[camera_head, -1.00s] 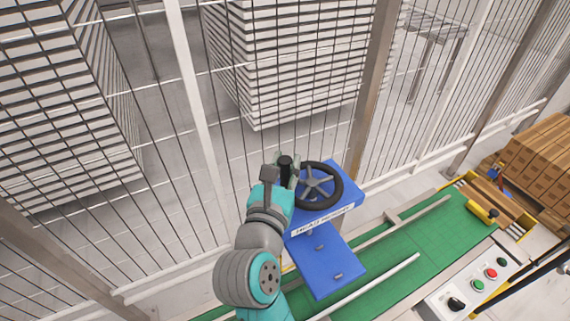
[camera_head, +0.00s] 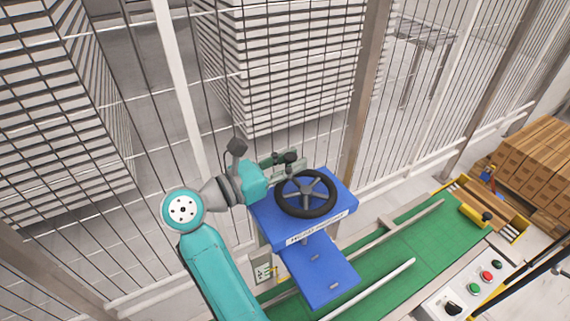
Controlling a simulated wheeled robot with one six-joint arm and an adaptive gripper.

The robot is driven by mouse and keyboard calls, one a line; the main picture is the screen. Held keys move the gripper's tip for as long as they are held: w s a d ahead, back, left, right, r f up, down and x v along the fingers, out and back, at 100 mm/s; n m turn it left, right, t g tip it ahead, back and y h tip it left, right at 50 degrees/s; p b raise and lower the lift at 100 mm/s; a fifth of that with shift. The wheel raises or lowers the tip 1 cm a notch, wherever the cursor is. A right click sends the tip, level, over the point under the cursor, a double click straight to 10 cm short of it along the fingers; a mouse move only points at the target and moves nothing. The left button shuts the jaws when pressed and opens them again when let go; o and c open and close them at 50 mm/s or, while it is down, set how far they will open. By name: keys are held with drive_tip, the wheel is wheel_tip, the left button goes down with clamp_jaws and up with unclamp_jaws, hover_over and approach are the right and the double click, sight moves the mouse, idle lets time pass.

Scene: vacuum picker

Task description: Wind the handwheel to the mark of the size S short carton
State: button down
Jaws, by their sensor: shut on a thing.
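The black handwheel (camera_head: 321,208), with a grey spoked hub, lies on top of a blue housing (camera_head: 345,196). A dark upright knob (camera_head: 290,157) stands at the wheel's far rim, toward the back. My gripper (camera_head: 287,162) reaches in from the left behind the wheel and is shut on this knob. The fingers are small and partly hidden by my wrist. A white label (camera_head: 318,228) runs along the housing's front edge, its text too blurred to read surely. I cannot make out a size S short mark or a pointer.
A wire fence (camera_head: 181,85) stands close behind the arm and housing. A green conveyor bed (camera_head: 395,258) with pale rails runs beneath. A button box (camera_head: 468,290) is at the lower right; brown cartons (camera_head: 545,160) are stacked at the far right.

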drive_tip(key=shift+w+d+m+g+h, duration=0.2)
drive_tip(key=shift+d+m+g+h, duration=0.25)
drive_tip(key=shift+m+g, duration=0.45)
drive_tip(key=shift+w+d+m+g+h, duration=0.2)
drive_tip(key=shift+m+g+h, duration=0.4)
drive_tip(key=shift+g, duration=0.5)
drive_tip(key=shift+w+d+m+g+h, duration=0.15)
drive_tip(key=shift+d+m+g+h, duration=0.2)
drive_tip(key=shift+m+g+h, duration=0.5)
drive_tip(key=shift+g+y, duration=0.3)
drive_tip(key=shift+g, duration=0.15)
drive_tip(key=c, duration=1)
unclamp_jaws()
drive_tip(key=shift+d, duration=0.1)
drive_tip(key=shift+r, duration=0.1)
wheel_tip(320, 180, up, 10)
drive_tip(key=shift+f, duration=0.1)
